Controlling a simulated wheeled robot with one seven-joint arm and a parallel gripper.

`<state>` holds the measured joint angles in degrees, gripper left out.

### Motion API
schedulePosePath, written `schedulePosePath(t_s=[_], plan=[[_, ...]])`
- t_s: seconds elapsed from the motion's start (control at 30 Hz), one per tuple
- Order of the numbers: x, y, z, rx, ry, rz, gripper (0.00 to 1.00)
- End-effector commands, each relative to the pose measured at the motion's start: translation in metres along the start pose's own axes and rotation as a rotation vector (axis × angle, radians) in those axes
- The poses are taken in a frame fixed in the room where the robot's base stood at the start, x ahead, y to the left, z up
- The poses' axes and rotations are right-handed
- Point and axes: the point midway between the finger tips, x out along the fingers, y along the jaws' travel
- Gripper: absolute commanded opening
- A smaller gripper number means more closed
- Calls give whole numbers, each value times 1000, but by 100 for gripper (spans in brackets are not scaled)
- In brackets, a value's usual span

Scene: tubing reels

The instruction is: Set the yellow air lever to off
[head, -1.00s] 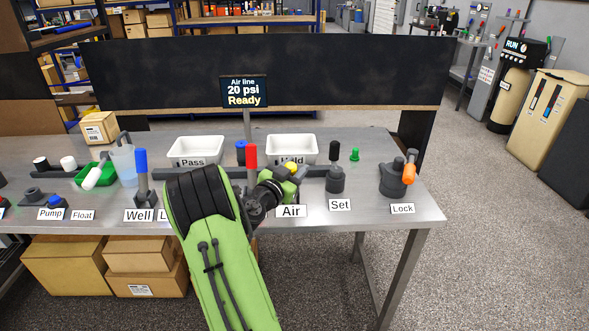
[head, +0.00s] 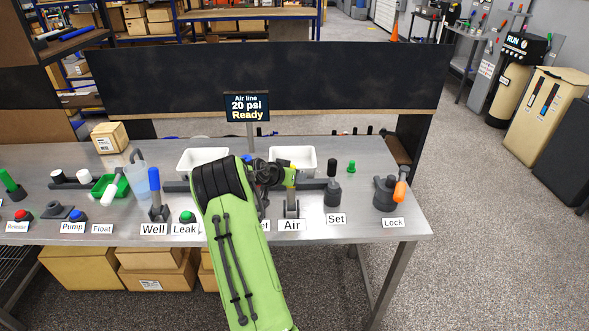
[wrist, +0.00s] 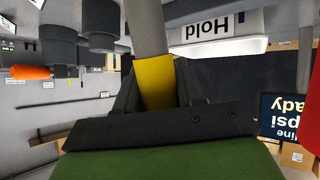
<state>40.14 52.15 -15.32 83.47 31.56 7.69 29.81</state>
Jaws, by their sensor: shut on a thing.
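The yellow air lever (head: 291,198) stands roughly upright from its dark base behind the "Air" label (head: 291,225). My gripper (head: 288,174) is at the lever's upper part, and its dark fingers partly hide the top. In the wrist view, the yellow sleeve (wrist: 155,82) sits between the two fingers of my gripper (wrist: 158,95), which are shut on it. A grey shaft runs out of the sleeve. The sign (head: 247,107) reads "Air line 20 psi Ready".
The white Hold tray (head: 307,153) is just behind the lever. The Set knob (head: 334,193) and orange-handled Lock valve (head: 385,194) stand to the right. The blue Well lever (head: 155,187) and green Leak button (head: 187,217) are to the left. My arm hides the bench between.

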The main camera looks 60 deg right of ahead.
Motion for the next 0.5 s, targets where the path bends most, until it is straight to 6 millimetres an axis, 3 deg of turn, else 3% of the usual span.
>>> schedulePosePath(t_s=[0.5], plan=[[9,-5,2,-85,-134,33,0]])
